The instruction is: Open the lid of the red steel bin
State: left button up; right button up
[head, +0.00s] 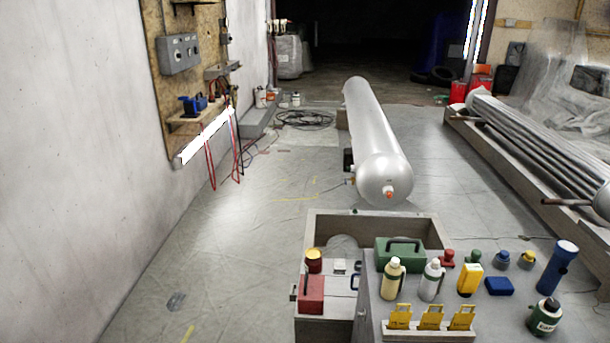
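A small red box (312,294) stands on the lower grey surface at the bottom centre of the head view. It is the nearest red thing that could be the red steel bin. A thin dark red piece rises from its top; I cannot tell whether this is a lid or a handle, or whether the box is open or shut. Neither of my grippers is in view.
A grey worktop (370,315) to the right holds a green case (399,253), bottles (391,279), yellow tags (431,318) and a blue torch (557,267). A low-walled frame (375,216) lies behind. A long silver tank (375,140) lies beyond.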

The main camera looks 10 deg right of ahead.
aim_at(311, 287)
jog(key=i+j+u, duration=0.35)
jog(key=i+u, duration=0.3)
jog(key=i, duration=0.25)
jog(key=i+z, duration=0.15)
jog(key=i, duration=0.25)
jog(key=i+j+z, duration=0.1)
jog(key=i, duration=0.35)
jog(key=i+z, duration=0.25)
jog(key=z, duration=0.2)
jog(key=i+z, duration=0.3)
jog(key=z, duration=0.2)
jog(key=i+j+z, duration=0.1)
jog(key=i+z, duration=0.15)
jog(key=z, duration=0.2)
jog(key=i+z, duration=0.3)
jog(key=i+j+z, duration=0.15)
jog(key=z, duration=0.15)
